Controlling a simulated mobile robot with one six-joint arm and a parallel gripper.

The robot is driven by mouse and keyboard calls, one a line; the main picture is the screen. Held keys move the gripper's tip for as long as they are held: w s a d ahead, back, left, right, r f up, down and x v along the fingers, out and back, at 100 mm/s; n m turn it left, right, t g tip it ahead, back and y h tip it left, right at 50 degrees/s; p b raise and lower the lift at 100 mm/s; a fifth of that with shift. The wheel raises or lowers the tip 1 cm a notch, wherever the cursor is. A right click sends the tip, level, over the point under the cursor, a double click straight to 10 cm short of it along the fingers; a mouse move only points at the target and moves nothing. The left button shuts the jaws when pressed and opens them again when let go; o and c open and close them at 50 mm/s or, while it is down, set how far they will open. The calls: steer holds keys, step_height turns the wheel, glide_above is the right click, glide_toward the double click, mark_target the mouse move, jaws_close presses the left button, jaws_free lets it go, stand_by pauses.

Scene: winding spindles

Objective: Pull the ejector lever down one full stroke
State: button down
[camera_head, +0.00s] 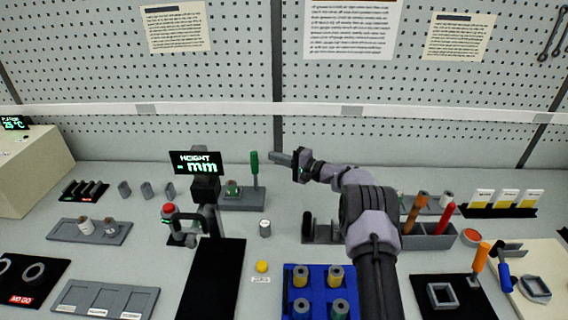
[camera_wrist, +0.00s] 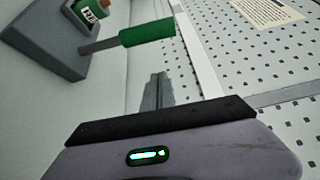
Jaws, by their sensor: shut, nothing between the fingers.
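The ejector lever is a green handle (camera_head: 255,168) on a thin rod, standing upright from a grey base (camera_head: 243,203) at the back of the bench. In the wrist view its green grip (camera_wrist: 147,33) and rod lie sideways, with the grey base (camera_wrist: 40,45) at upper left. A green part with a white label sits on that base. My gripper (camera_head: 272,157) is shut and empty, just right of the grip near its top.
The height display (camera_head: 195,162) stands left of the lever. A red button (camera_head: 169,209) and a small cylinder (camera_head: 265,228) are in front. A blue tray (camera_head: 319,271) with spindles stands nearer. A holder with orange and red handles (camera_head: 430,237) is right of my arm. The perforated wall rises behind.

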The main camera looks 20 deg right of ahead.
mark_target(255, 170)
steer(key=shift+s+a+r+b, duration=0.1)
steer(key=shift+s+a+b, duration=0.15)
steer(key=shift+a, duration=0.85)
steer(key=shift+s+a+r+b, duration=0.15)
steer(key=shift+a+b, duration=0.1)
steer(key=shift+a, duration=0.85)
